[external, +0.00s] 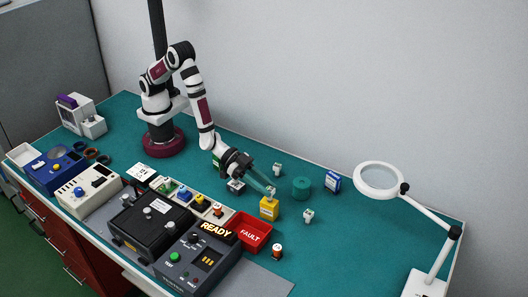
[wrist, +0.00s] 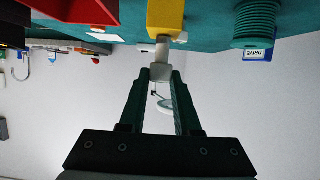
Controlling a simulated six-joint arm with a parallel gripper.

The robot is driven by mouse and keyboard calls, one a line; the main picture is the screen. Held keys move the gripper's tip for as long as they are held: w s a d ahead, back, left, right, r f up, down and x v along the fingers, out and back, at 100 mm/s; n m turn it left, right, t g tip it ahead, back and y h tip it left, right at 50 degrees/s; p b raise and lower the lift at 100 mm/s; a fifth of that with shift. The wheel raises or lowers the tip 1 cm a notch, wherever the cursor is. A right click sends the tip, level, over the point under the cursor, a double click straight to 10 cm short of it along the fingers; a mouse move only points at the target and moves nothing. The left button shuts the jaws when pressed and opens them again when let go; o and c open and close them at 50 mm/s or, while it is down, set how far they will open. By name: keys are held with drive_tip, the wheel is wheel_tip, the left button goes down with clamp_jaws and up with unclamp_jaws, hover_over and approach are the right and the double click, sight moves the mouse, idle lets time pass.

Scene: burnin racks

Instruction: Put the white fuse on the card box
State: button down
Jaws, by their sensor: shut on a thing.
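Small white pieces stand behind (external: 277,168) and right (external: 308,215) of my gripper. A green spool (external: 301,188) and a blue box (external: 333,182), labelled DRIVE in the wrist view, stand to the right. A red FAULT tray (external: 262,222) is in front. The mat's right side is mostly clear.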

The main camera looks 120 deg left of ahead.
drive_tip(key=shift+f, duration=0.1)
drive_tip(key=c, duration=0.6)
unclamp_jaws()
drive_tip(key=shift+s+r, duration=0.2)
drive_tip(key=shift+r, duration=0.05)
drive_tip(key=s+a+r+m+g, duration=0.2)
drive_tip(key=s+a+r+g, duration=0.2)
drive_tip(key=s, duration=0.9)
drive_tip(key=s+a+r+m+g+y, duration=0.1)
drive_tip(key=s+a+r+g, duration=0.3)
drive_tip(key=s, duration=1)
drive_tip(key=s+a+r+m+g, duration=0.2)
drive_tip(key=s+a+r+g, duration=0.2)
drive_tip(key=s, duration=1)
drive_tip(key=shift+s+m+g+y, duration=0.15)
drive_tip(key=shift+m+g+y, duration=0.2)
drive_tip(key=shift+g, duration=0.45)
